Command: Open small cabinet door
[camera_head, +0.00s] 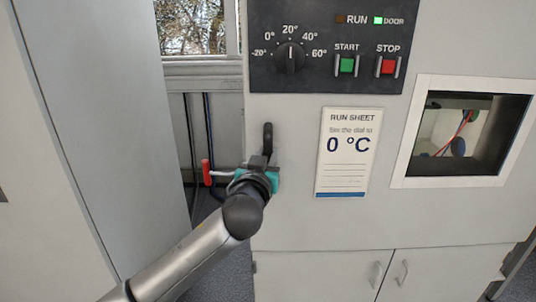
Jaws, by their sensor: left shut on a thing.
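The cabinet (290,215) is a pale grey front with a window at the right. A black upright handle (267,137) stands near its left edge, below the control panel. My left gripper (262,163) is shut on the lower part of this handle, and the gripper hides its fingertips and the grip. The front looks closed, with no clear gap along its left edge. Two small lower doors (320,278) with silver handles (376,275) (402,273) look closed. My right gripper is not in view.
A red-handled lever (207,173) sticks out just left of my gripper. A black control panel (322,45) has a dial, START and STOP buttons and a lit green DOOR lamp. A run sheet (347,152) reads 0 °C. A tall grey panel (90,100) stands at left.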

